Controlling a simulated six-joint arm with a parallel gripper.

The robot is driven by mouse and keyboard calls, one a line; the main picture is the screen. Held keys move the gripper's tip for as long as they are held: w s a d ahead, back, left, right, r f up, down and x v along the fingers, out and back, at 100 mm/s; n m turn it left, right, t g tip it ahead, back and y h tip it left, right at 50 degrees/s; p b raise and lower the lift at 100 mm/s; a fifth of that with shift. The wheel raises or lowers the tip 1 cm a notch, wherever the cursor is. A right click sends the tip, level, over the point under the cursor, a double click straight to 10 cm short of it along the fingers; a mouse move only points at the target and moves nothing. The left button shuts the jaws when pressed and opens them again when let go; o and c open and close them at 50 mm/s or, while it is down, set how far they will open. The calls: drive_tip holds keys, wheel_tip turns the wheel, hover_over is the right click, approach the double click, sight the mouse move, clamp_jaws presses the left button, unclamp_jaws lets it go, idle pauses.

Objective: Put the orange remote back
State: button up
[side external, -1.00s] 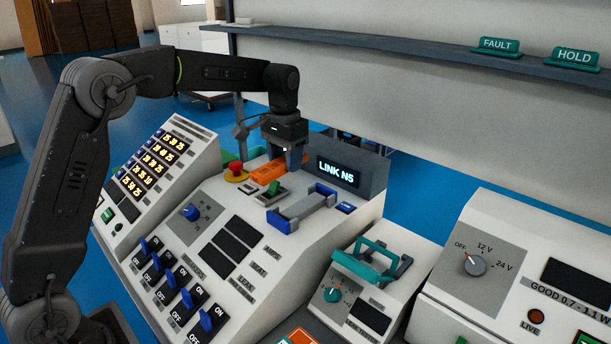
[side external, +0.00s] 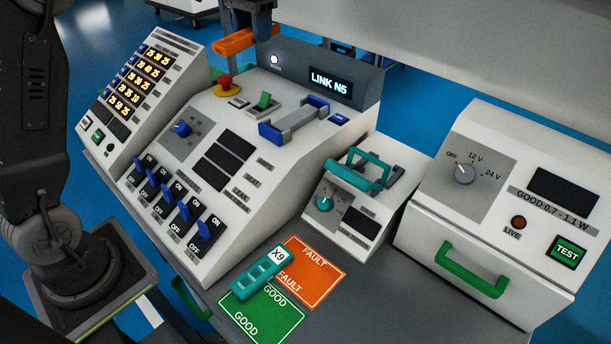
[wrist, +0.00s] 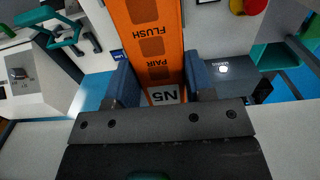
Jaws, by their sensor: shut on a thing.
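The orange remote (side external: 236,41) is in my gripper (side external: 262,27), held in the air above the back left of the main console, near the LINK N5 display (side external: 330,86). In the wrist view the remote (wrist: 152,25) carries the words FLUSH and PAIR and a white N5 label. The blue-grey fingers of my gripper (wrist: 160,82) close on both sides of its labelled end. Only the lower part of my gripper shows at the top of the side view. The remote's far end is cut off in the wrist view.
A teal X9 remote (side external: 262,279) lies across the orange FAULT card (side external: 318,262) and green GOOD card (side external: 246,318). A tester (side external: 500,200) stands right.

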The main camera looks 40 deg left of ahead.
drive_tip(key=s+d, duration=0.2)
drive_tip(key=d, duration=0.9)
hover_over(311, 295)
drive_tip(key=shift+g, duration=0.4)
wheel_tip(311, 295, down, 35)
drive_tip(key=shift+f, duration=0.2)
drive_tip(key=shift+f, duration=0.1)
drive_tip(key=o, duration=1)
drive_tip(key=shift+o, duration=0.2)
